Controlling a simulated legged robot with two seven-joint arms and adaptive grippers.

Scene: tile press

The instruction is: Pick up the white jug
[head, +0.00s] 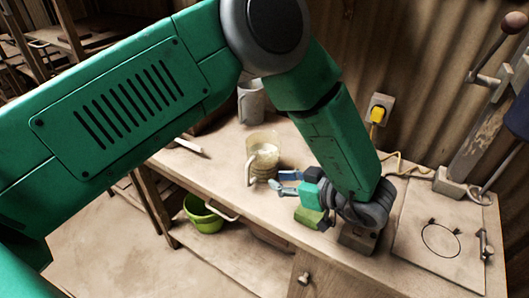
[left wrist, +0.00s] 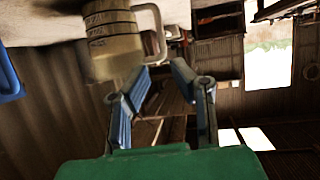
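A pale, see-through jug (head: 264,150) with cream-coloured contents stands upright on the workbench (head: 226,150), its handle towards the left. In the left wrist view the jug (left wrist: 112,38) shows dark measuring lines and a white handle beside my fingers. Behind it stands a grey-white vessel (head: 251,103), partly hidden by my arm; I cannot tell whether it is a jug. My left gripper (head: 277,182) is just in front of the pale jug, near its handle side. Its blue fingers (left wrist: 166,80) are apart with nothing between them. My right gripper is not in view.
A flat board with a circle (head: 441,240) and a lever press (head: 470,150) are at the right. A yellow plug (head: 377,114) sits in the wall socket. A green bucket (head: 204,214) is on the lower shelf. The bench left of the jug is mostly clear.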

